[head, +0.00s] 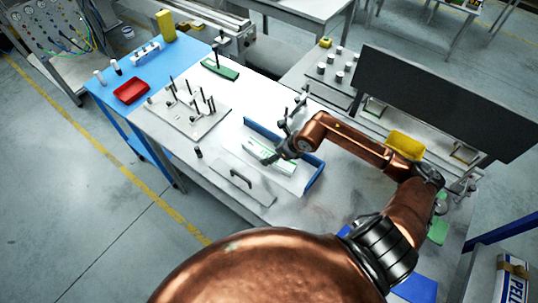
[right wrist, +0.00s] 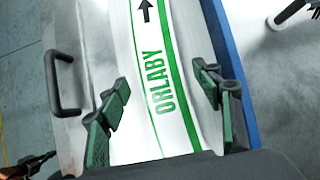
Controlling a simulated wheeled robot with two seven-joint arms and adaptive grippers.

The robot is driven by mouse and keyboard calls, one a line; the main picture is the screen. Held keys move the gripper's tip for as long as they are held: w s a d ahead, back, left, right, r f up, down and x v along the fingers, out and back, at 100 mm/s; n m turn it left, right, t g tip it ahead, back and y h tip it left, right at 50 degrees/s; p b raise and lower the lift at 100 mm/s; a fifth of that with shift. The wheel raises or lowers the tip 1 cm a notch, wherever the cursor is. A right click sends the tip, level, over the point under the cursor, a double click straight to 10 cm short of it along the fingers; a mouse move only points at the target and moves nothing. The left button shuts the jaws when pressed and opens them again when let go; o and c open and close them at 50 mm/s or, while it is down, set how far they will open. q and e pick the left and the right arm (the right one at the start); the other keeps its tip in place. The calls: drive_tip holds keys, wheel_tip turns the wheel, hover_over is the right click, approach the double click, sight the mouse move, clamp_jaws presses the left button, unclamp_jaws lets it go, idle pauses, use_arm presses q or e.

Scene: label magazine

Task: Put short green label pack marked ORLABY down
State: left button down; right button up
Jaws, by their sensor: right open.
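The label pack marked ORLABY (head: 262,158) is white with green stripes. In the head view it lies flat on the light plate of the blue-walled magazine (head: 313,180). It also fills the middle of the right wrist view (right wrist: 168,75), its green lettering and a black arrow facing up. My right gripper (head: 279,148) is over the pack. In the wrist view its two green-padded fingers (right wrist: 165,98) are open, one along each long side of the pack. I cannot tell whether they touch it. The pack's near end is hidden by the gripper body. My left gripper is not identifiable.
A plate with a dark handle (head: 240,178) lies beside the magazine. A pegged plate (head: 188,108) and a red tray (head: 131,91) are farther left. A dark panel (head: 440,95) and a yellow bin (head: 405,145) stand to the right. The table's front right is mostly bare.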

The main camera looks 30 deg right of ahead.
drive_tip(key=v, duration=0.8)
drive_tip(key=shift+s+r+b, duration=0.25)
drive_tip(key=shift+r+b, duration=0.05)
drive_tip(key=shift+r, duration=0.05)
drive_tip(key=shift+d, duration=0.1)
